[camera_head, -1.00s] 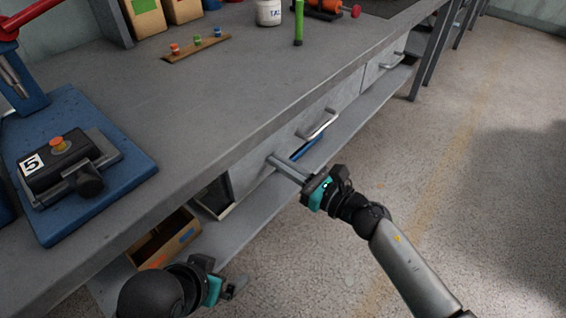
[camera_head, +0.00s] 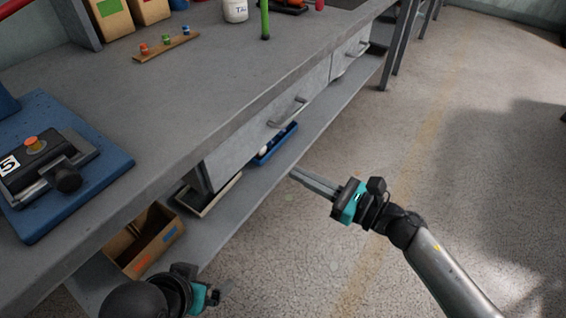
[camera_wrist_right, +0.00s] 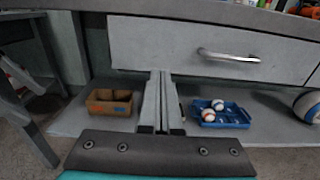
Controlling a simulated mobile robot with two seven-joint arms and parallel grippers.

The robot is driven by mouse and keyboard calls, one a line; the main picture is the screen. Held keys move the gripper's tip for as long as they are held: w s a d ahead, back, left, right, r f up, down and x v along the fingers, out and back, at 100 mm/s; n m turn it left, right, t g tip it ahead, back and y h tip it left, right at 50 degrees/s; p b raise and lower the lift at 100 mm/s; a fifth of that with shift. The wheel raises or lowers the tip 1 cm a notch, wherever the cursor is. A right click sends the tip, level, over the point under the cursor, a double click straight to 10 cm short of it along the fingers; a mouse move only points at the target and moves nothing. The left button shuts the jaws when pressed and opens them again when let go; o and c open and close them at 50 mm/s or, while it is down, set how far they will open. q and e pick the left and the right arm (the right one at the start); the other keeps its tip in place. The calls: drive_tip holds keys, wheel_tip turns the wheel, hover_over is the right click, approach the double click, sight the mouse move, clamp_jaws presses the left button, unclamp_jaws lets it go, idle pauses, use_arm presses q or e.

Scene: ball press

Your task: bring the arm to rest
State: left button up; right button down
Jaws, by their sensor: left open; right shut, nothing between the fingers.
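My right gripper (camera_head: 298,175) is shut and empty. It hangs in free air in front of the workbench, clear of the lower shelf and the drawer handles. In the right wrist view its two long fingers (camera_wrist_right: 159,100) lie together and point toward the drawer front. My left gripper (camera_head: 222,291) is low at the bottom left of the head view, in front of the cardboard box. It is open and holds nothing that I can see.
The workbench (camera_head: 190,95) carries a blue-based press (camera_head: 110,175). Its drawer (camera_head: 265,130) has a metal handle. A blue tray with balls (camera_wrist_right: 222,116) and a cardboard box (camera_head: 150,242) sit on the lower shelf (camera_head: 240,212). The floor at right is clear.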

drive_tip(key=shift+v, duration=0.9)
